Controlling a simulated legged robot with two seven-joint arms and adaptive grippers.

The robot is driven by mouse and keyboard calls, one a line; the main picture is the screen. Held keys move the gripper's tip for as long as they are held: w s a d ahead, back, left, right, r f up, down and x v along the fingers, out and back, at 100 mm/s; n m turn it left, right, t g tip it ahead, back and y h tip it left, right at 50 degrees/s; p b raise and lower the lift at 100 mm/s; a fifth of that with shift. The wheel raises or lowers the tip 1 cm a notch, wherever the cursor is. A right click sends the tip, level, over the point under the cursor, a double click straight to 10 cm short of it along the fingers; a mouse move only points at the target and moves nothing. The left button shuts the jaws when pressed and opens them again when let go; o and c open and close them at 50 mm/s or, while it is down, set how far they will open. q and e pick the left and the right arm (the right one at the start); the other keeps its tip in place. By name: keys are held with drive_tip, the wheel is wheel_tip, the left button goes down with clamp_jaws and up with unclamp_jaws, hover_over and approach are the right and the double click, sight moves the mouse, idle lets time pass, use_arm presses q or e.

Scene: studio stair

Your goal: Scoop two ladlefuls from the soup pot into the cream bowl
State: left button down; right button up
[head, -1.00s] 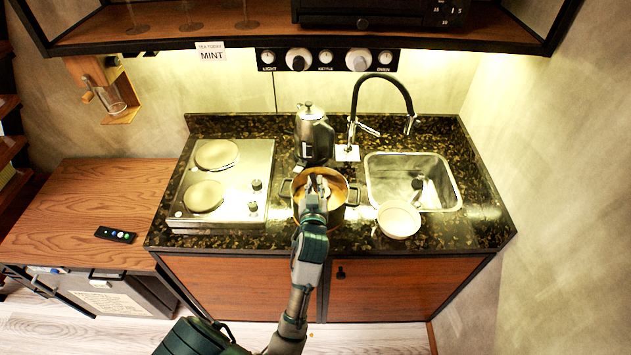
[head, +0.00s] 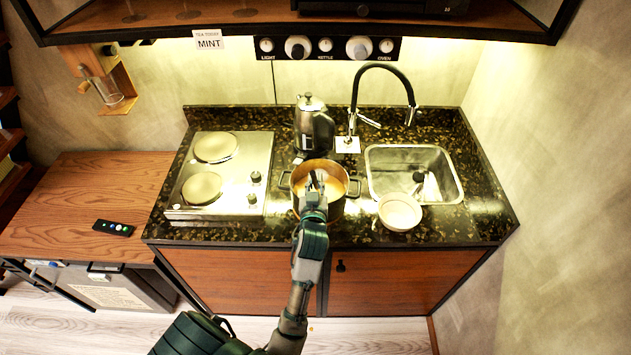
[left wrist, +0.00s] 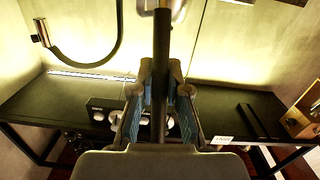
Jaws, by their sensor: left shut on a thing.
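The soup pot (head: 297,196) stands on the counter in the middle of the head view, with orange-brown soup inside. The cream bowl (head: 400,213) stands to its right, just in front of the sink. My left gripper (head: 315,193) is over the near part of the pot. In the left wrist view, it (left wrist: 160,100) is shut on the dark handle of the ladle (left wrist: 161,60). A shiny metal part shows at the top edge there. In the head view, I cannot tell whether the ladle's bowl is in the soup. My right gripper is out of view.
The kettle (head: 314,130) stands right behind the pot. A hob (head: 236,175) is to the left. The sink (head: 380,172) and curved black tap (head: 382,68) are behind the bowl. A cabinet (head: 240,32) hangs above the back wall.

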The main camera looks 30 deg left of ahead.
sight(315, 180)
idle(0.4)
use_arm(q)
drive_tip(key=shift+r+p, duration=0.35)
drive_tip(key=shift+r, duration=1.2)
drive_tip(key=shift+r+p, duration=2.2)
drive_tip(key=shift+r, duration=1.45)
drive_tip(key=shift+r+p, duration=1.8)
drive_tip(key=shift+p, duration=0.1)
drive_tip(key=shift+d, duration=0.15)
